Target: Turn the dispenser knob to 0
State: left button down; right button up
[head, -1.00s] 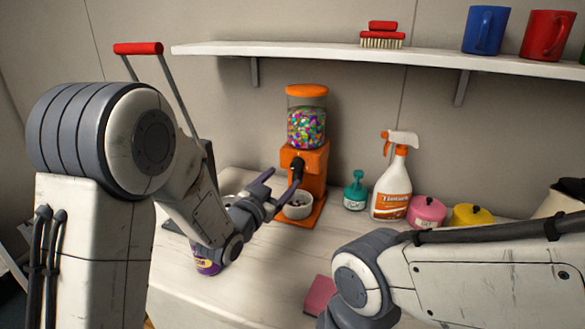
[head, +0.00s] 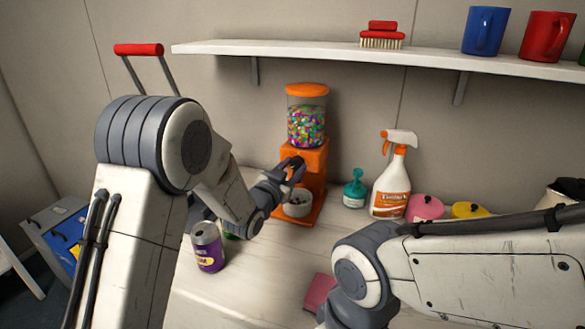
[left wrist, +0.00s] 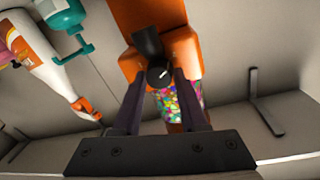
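The candy dispenser (head: 316,158) is orange, with a clear jar of coloured candy, and stands on the counter against the wall. My left gripper (head: 296,166) is at its front, covering most of the knob in the head view. In the left wrist view, which shows the dispenser (left wrist: 186,52) upside down, the round black knob (left wrist: 158,76) has a white pointer mark slanting to the upper right. The fingers of my left gripper (left wrist: 159,78) are apart, one on each side of the knob. Contact is unclear. My right gripper is out of view.
A white bowl (head: 298,206) sits on the dispenser's base. A teal pump bottle (head: 355,190), a spray bottle (head: 391,188) and pink and yellow pots stand to the right. A purple can (head: 207,248) stands front left. A shelf (head: 330,51) runs above.

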pick_arm(q)
jog(key=shift+f+n+b, duration=0.25)
jog(key=shift+n+b, duration=1.35)
jog(key=shift+b, duration=0.05)
jog(key=shift+n+t+b, duration=0.3)
jog(key=shift+n+b, duration=0.9)
jog(key=shift+n, duration=0.7)
jog(key=shift+r, duration=0.1)
jog(key=shift+c, duration=2.2)
grip_release()
jog(key=b+v, duration=0.1)
jog(key=v, duration=0.9)
jog(key=shift+s+a+b, duration=0.15)
jog(key=shift+s+b, duration=0.05)
jog(key=shift+b, duration=0.15)
